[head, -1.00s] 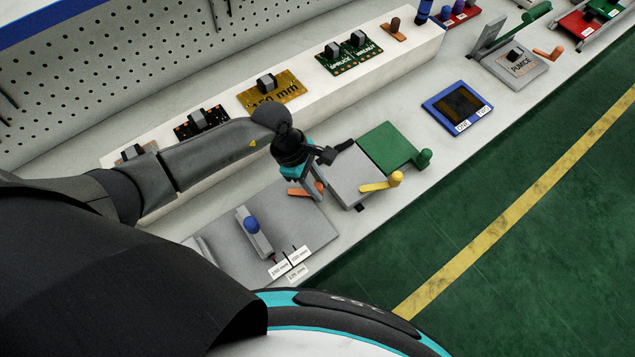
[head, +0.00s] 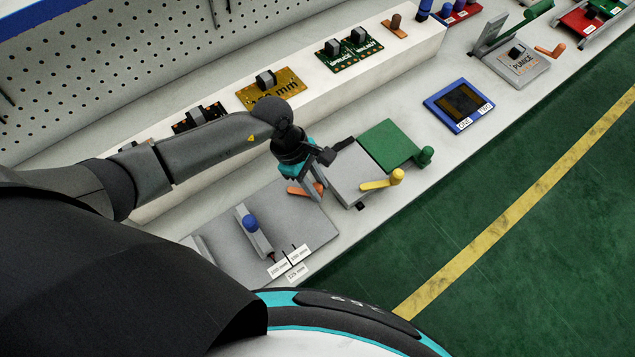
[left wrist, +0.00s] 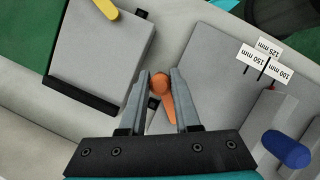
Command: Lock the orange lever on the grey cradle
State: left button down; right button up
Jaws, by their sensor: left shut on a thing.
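My left gripper (head: 308,188) reaches down to the bench. In the left wrist view its fingers (left wrist: 161,80) are shut on the round knob of an orange lever (left wrist: 160,87). The orange arm of this lever shows between the fingers. In the head view the lever (head: 297,191) is partly hidden by the fingers. It lies between a flat grey plate (head: 285,215) and a raised grey block (head: 350,170); I cannot tell which it is fixed to. A second orange lever (head: 549,51) stands beside a grey cradle (head: 523,72) labelled PUMICE, far right. My right gripper is not in view.
A yellow lever (head: 380,182) and a green plate (head: 388,144) with a green knob (head: 427,155) are right of the gripper. A blue-knobbed slider (head: 250,224) stands on the flat plate. A white shelf (head: 335,88) with boards runs behind. A blue frame (head: 434,105) lies further right.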

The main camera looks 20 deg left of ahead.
aim_at(297, 188)
pick_arm(q)
jog(key=m+b, duration=0.1)
jog(key=s+m+g+b, duration=0.1)
jog(key=m+b, duration=0.1)
jog(key=s+m+b, duration=0.1)
jog(key=m+b, duration=0.1)
jog(key=shift+s+a+f+g+y, duration=0.2)
jog(key=shift+s+a+g+y, duration=0.05)
jog(key=shift+g+y, duration=0.15)
jog(key=s+m+b, duration=0.1)
jog(key=m+b, duration=0.1)
jog(key=s+a+m+g+y+b, duration=0.1)
jog(key=m+b, duration=0.1)
jog(key=shift+r, duration=0.2)
jog(key=c, duration=0.9)
grip_release()
jog(key=shift+s, duration=0.1)
jog(key=v, duration=1.5)
jog(key=shift+w, duration=0.25)
